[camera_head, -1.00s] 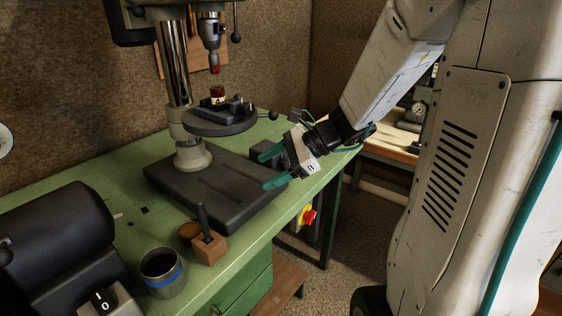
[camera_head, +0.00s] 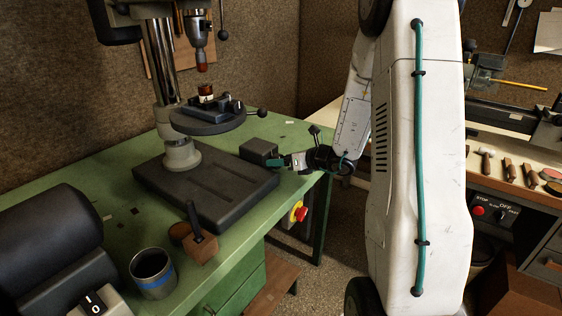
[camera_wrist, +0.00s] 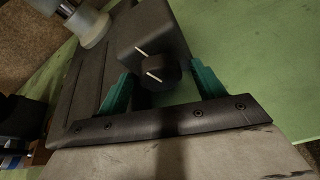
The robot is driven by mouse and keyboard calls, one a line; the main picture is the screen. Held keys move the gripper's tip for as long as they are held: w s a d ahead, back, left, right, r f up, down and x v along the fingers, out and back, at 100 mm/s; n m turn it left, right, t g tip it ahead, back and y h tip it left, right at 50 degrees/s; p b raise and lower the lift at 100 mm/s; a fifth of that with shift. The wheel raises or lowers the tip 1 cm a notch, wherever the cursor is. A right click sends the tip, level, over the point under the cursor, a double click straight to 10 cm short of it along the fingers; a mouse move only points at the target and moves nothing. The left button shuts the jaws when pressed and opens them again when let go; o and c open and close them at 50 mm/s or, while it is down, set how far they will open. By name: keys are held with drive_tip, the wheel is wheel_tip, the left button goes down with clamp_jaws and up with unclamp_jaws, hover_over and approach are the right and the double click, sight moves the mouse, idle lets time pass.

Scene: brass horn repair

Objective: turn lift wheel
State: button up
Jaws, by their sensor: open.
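A dark round knob (camera_wrist: 158,74) with a white line, apparently the lift wheel, is on the end of a dark box (camera_wrist: 150,33) in the wrist view. The box also shows beside the drill press base in the head view (camera_head: 259,149). My gripper (camera_wrist: 160,80) is open. Its two green fingers stand on either side of the knob, and I cannot tell whether they touch it. In the head view my gripper (camera_head: 276,163) is at the right end of the box, and the knob is hidden there.
The drill press base (camera_head: 205,190) stands on the green bench (camera_head: 110,230), with its round table (camera_head: 208,121) above. A can (camera_head: 152,274) and a wooden block (camera_head: 200,247) stand in front. A red stop button (camera_head: 300,214) is below the bench edge.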

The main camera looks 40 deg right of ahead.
drive_tip(key=shift+w+a+f, duration=0.1)
drive_tip(key=shift+w+a, duration=0.05)
drive_tip(key=shift+w, duration=0.15)
drive_tip(key=c, duration=1)
drive_tip(key=shift+f+m+y, duration=0.1)
drive_tip(key=shift+m+y, duration=0.9)
drive_tip(key=shift+m, duration=0.7)
drive_tip(key=o, duration=1)
drive_tip(key=shift+d, duration=0.2)
